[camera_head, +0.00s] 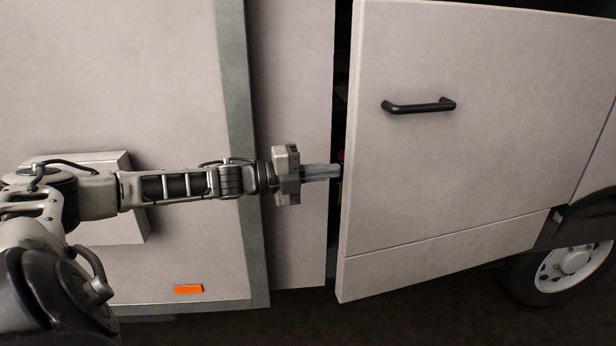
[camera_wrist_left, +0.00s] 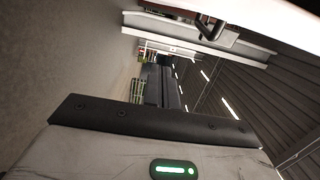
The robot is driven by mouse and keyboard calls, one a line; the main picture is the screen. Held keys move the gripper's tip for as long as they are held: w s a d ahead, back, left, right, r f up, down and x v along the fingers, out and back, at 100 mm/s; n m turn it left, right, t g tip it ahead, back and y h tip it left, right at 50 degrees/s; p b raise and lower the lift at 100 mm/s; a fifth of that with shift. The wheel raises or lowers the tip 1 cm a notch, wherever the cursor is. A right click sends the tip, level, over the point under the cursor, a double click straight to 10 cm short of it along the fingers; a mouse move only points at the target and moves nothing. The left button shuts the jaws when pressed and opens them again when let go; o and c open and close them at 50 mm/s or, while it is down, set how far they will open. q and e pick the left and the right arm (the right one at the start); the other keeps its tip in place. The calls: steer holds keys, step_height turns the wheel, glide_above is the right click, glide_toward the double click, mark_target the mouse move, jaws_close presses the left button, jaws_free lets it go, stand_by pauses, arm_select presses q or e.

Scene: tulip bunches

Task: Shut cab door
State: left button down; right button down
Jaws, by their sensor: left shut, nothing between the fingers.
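The white cab door (camera_head: 460,165) stands ajar in the head view, with a dark gap along its left edge. A black bar handle (camera_head: 418,106) sits on its upper left part. My left gripper (camera_head: 338,171) is shut and empty, its fingertips at the door's left edge by the gap. I cannot tell whether the fingertips touch the door. In the left wrist view the gripper's own body fills the lower part, and the fingers are not clearly shown. My right gripper is not in view.
The pale vehicle body panel (camera_head: 290,235) is left of the gap, beside a grey vertical strip (camera_head: 237,90). An orange marker (camera_head: 188,289) sits low on the left panel. A wheel (camera_head: 565,268) is at the lower right. Dark ground shows below.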

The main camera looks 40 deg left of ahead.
arm_select(q)
steer(key=s+d+f+n+y, duration=0.1)
steer(key=s+d+f+n, duration=0.2)
steer(key=d+f, duration=0.3)
steer(key=s+d+f+n+g+y, duration=0.1)
steer(key=s+d+f+n, duration=0.25)
steer(key=f, duration=0.45)
steer(key=s+d+f+n, duration=0.3)
steer(key=d+f+n, duration=0.15)
steer(key=f, duration=0.25)
steer(key=s+d+f+n+g+y, duration=0.3)
steer(key=s+d+f+n, duration=0.4)
steer(key=s+d+n, duration=0.4)
steer(key=shift+s+d+f+y, duration=0.2)
steer(key=shift+s+d+y, duration=0.35)
steer(key=shift+y, duration=0.35)
